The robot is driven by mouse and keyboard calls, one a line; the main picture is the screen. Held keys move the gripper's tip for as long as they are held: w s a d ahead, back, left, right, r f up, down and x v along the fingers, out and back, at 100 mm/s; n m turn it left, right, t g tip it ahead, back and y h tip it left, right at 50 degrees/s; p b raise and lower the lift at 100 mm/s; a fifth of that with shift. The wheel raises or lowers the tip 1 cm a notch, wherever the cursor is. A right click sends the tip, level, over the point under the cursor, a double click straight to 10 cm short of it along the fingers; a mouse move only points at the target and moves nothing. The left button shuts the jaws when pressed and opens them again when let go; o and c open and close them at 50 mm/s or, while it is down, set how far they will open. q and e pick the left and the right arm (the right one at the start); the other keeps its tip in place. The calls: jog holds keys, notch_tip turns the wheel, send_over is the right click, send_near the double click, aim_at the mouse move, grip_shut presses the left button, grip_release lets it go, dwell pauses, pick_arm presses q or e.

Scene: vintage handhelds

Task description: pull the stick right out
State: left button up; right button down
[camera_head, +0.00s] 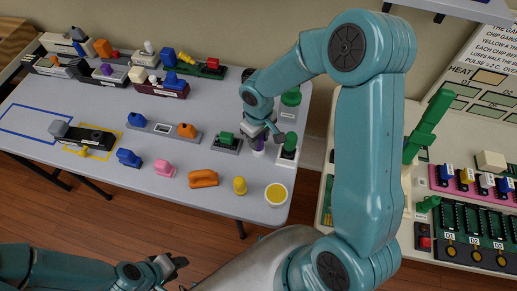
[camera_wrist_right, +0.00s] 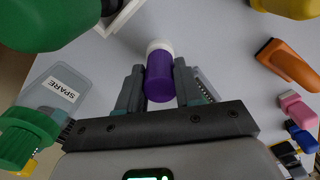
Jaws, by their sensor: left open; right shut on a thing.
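My right gripper (camera_head: 260,134) hangs over the right end of the grey table and is shut on a purple stick (camera_head: 258,152). In the right wrist view the purple stick (camera_wrist_right: 159,78) with its white end sits between the two fingers (camera_wrist_right: 160,88). I cannot tell whether its lower end touches anything. My left gripper (camera_head: 170,266) is open and empty, low in front of the table.
A green piece in a white-and-dark holder (camera_head: 288,146) stands close right of my right gripper; a green block on a grey base (camera_head: 227,140) is to its left. A white cup with yellow inside (camera_head: 276,194) stands near the front right corner. A grey plate marked SPARE (camera_wrist_right: 58,92) lies nearby.

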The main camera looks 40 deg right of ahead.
jog(key=shift+r+p, duration=0.35)
jog(key=shift+r, duration=0.3)
jog(key=shift+r+p, duration=1.55)
jog(key=shift+r, duration=0.75)
